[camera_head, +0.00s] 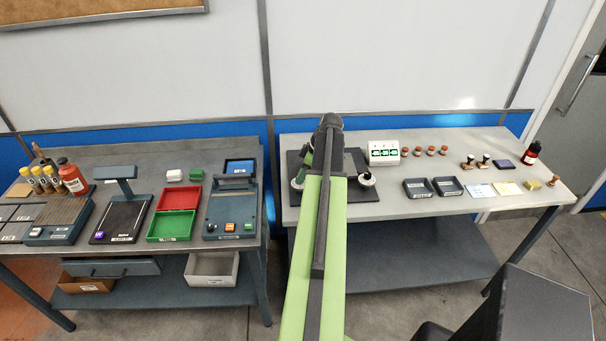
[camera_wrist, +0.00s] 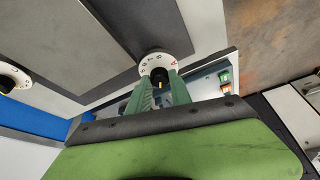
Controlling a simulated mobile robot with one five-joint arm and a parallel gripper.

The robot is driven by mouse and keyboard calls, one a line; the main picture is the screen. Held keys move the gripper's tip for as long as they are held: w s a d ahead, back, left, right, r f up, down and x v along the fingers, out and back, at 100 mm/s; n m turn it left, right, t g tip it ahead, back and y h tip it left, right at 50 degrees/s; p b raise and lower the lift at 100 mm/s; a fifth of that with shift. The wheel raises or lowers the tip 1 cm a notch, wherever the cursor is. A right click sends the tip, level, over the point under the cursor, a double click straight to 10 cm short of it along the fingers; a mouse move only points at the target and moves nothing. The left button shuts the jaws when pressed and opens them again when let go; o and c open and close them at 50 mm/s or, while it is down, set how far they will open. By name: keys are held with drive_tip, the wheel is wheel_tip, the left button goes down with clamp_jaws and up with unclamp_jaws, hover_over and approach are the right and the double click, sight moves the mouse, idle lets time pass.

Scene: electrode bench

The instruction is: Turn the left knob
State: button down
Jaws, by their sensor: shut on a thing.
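The left knob is a black knob (camera_wrist: 159,75) on a white dial (camera_wrist: 151,61) with dark marks and a red mark. In the wrist view the two green fingers of my gripper (camera_wrist: 160,88) are shut on it. In the head view the left knob is mostly hidden by my arm, with my gripper (camera_head: 302,172) at the dark panel's left side. The right knob (camera_head: 367,178) stands free on the dark panel (camera_head: 352,200); its white dial also shows at the left edge of the wrist view (camera_wrist: 10,80).
A white box with green readouts (camera_head: 384,153) stands right of the panel, its digits too small to read. A separate bench (camera_head: 140,256) with red and green trays is at left.

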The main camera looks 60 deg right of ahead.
drive_tip(key=shift+a+m, duration=0.1)
drive_tip(key=shift+m, duration=0.6)
drive_tip(key=shift+a+m+h, duration=0.1)
drive_tip(key=shift+m+h, duration=0.4)
drive_tip(key=shift+m, duration=0.1)
drive_tip(key=shift+m+h, duration=0.5)
drive_tip(key=shift+m, duration=0.9)
drive_tip(key=c, duration=1.2)
unclamp_jaws()
drive_tip(key=shift+w, duration=0.1)
drive_tip(key=shift+o, duration=0.2)
